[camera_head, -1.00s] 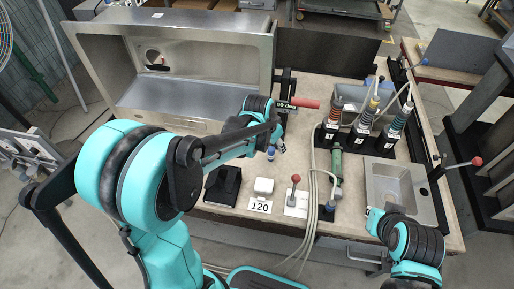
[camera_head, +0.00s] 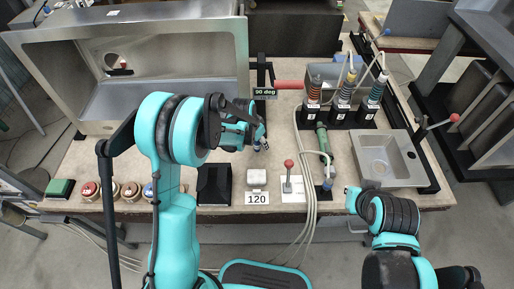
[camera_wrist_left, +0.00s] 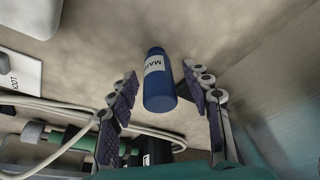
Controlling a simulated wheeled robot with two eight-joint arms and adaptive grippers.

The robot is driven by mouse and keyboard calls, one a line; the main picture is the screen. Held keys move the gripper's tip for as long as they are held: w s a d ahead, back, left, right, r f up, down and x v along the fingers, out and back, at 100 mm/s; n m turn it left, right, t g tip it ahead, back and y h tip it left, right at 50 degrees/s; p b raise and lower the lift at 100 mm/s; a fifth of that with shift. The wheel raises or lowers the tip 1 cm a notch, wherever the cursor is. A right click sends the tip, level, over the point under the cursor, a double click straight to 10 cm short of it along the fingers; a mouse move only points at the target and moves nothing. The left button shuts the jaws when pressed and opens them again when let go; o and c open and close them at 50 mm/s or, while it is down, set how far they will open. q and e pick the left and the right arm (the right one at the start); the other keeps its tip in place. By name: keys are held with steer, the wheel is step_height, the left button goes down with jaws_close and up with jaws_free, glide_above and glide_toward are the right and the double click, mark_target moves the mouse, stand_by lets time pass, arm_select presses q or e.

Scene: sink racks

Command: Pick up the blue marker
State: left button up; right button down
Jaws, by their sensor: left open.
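The blue marker is a short dark blue cylinder with a white label in the left wrist view (camera_wrist_left: 160,92). My left gripper (camera_wrist_left: 159,76) is open, with one purple-padded finger on each side of the marker and gaps visible between them. In the head view the left gripper (camera_head: 262,143) is over the worktop, in front of the steel box, and largely hides the marker. The marker's lower contact with the worktop is hard to judge. My right arm is at the lower right; I cannot make out its gripper.
A black box (camera_head: 214,183), a white block (camera_head: 257,178) and a red-knobbed lever (camera_head: 288,170) stand near the front edge. A large steel box (camera_head: 160,60) stands behind.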

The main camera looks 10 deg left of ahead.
arm_select(q)
steer(key=shift+w+d+f, duration=0.1)
steer(key=shift+w+f, duration=0.1)
steer(key=shift+f, duration=0.4)
steer(key=shift+r, duration=0.1)
steer(key=shift+c, duration=1.2)
jaws_close()
